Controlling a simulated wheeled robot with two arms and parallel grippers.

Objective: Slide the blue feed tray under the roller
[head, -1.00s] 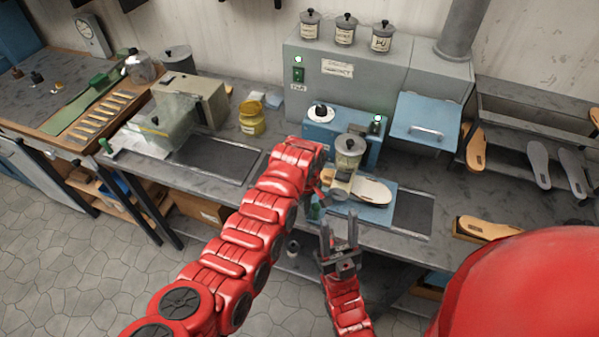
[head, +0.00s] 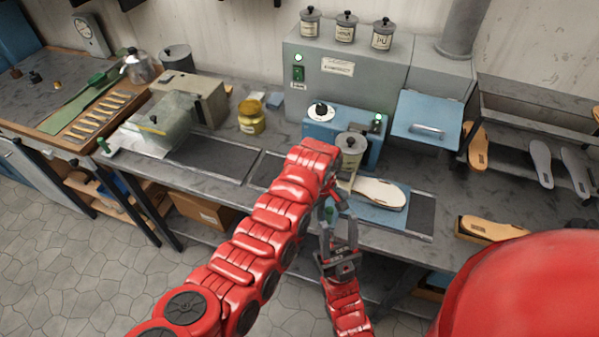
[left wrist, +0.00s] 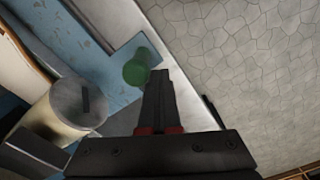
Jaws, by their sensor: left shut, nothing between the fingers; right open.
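The blue feed tray (head: 378,216) lies on the bench in front of the blue machine (head: 322,128), with a pale sole (head: 378,193) on it. My arm partly hides this area in the head view. My right gripper (head: 340,222) is open and empty in front of the bench.
A dark flat strip (head: 421,214) of bench lies right of the tray. A tan sole (head: 494,228) sits further right. A yellow jar (head: 251,118) and a clear-covered machine (head: 160,122) stand to the left. A grey cabinet (head: 340,45) stands behind.

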